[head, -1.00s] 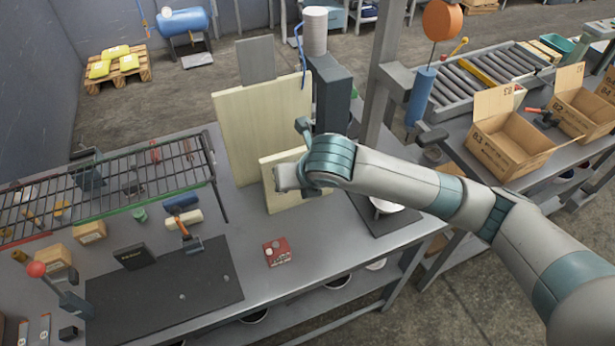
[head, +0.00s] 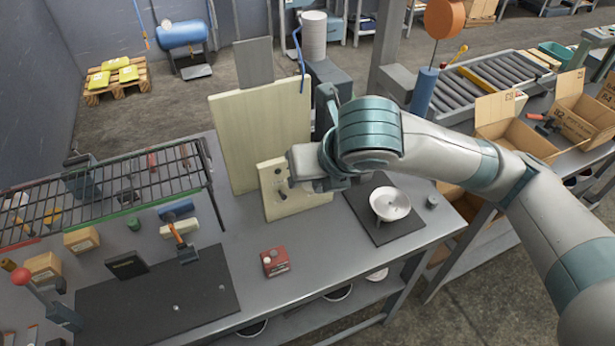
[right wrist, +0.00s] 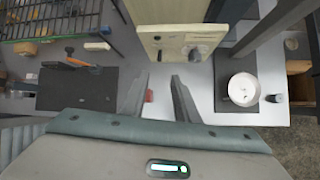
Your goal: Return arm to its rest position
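My right arm comes in from the right in the head view, with its hand (head: 308,165) raised in front of the wooden boards. Its fingers do not show there. In the right wrist view my right gripper (right wrist: 159,80) has its two fingers apart with nothing held between them. A white pan (head: 390,204) sits on a dark mat (head: 408,232) at the right end of the bench, clear of the hand. The pan (right wrist: 243,89) also shows at the right of the wrist view. My left gripper is not in view.
A small wooden board with dark fittings (head: 281,207) stands before a larger board (head: 237,130). A red box (head: 275,262) lies mid-bench. A wire rack (head: 110,190) stands at the left. Open cartons (head: 505,125) are at the far right. The bench front is mostly clear.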

